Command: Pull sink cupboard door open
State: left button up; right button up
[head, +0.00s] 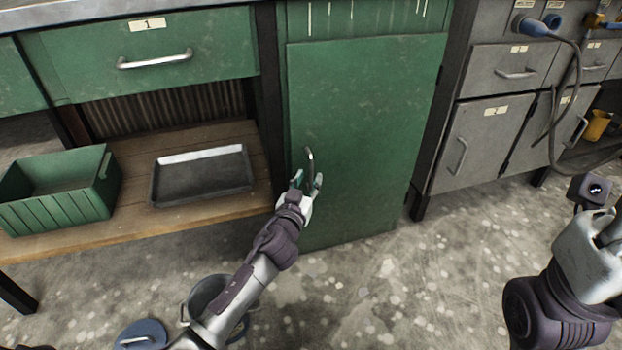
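The sink cupboard door (365,110) is a tall green panel in the middle of the head view. It looks closed, flush in its frame. A dark vertical handle (309,158) sits near its left edge. My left gripper (308,180) is at the lower part of this handle, with fingers on both sides of it. Whether the fingers touch or clamp the handle is too small to tell. My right gripper (606,232) is at the right edge, away from the door and partly cut off by the frame.
A wooden shelf (230,140) at left holds a green crate (60,190) and a dark tray (200,178). Above is a green drawer (150,55). Grey cabinets (480,140) stand at right. A metal pot (206,292) and blue lid (141,335) are on the floor. Floor before the door is clear.

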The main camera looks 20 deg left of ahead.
pick_arm(q)
jog(key=shift+w+b, duration=0.3)
jog(key=shift+w, duration=1.15)
jog(key=shift+c, duration=0.3)
grip_shut()
